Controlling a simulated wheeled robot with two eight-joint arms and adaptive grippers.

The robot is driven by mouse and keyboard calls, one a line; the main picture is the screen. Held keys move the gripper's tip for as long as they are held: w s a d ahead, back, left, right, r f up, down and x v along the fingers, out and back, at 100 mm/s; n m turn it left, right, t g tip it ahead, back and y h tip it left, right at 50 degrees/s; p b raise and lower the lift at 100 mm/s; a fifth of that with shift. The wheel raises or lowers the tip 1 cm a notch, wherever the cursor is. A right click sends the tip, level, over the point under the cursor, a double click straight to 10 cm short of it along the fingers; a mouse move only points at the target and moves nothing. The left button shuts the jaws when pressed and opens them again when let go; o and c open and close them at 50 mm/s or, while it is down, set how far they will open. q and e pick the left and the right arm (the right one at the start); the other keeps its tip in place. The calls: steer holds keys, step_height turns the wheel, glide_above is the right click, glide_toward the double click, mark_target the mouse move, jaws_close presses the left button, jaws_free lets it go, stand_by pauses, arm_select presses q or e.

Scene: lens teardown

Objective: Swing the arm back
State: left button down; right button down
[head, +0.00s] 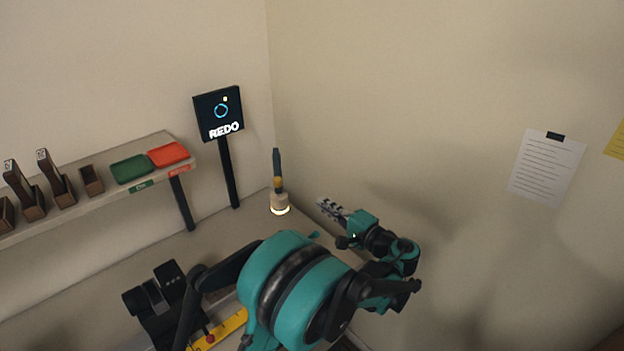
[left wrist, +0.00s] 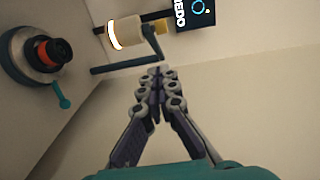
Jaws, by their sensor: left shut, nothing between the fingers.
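A lamp with a pale cylinder head (head: 279,201) and a glowing ring at its lower end stands out near the room corner. A yellow collar and a dark arm piece (head: 276,161) rise above the head. In the left wrist view the lamp head (left wrist: 124,33) joins a bent dark arm (left wrist: 153,45) and a dark bar. My left gripper (head: 327,207) is right of the lamp, apart from it, with its fingers together and empty. The fingers (left wrist: 160,73) also show in the left wrist view, below the bent arm. My right gripper is not in view.
A REDO sign (head: 218,115) stands on a post. A shelf (head: 155,140) holds green and red trays. A black slotted stand (head: 160,295) is at lower left. Walls are close behind.

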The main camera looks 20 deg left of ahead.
arm_select(q)
steer(key=shift+w+d+r+t, duration=0.15)
steer(key=shift+w+d+t, duration=0.2)
steer(key=shift+d, duration=0.2)
steer(key=s+a+b+x, duration=0.1)
steer(key=s+b+x, duration=0.2)
steer(key=x, duration=1)
steer(key=shift+r, duration=0.2)
steer(key=shift+a, duration=0.15)
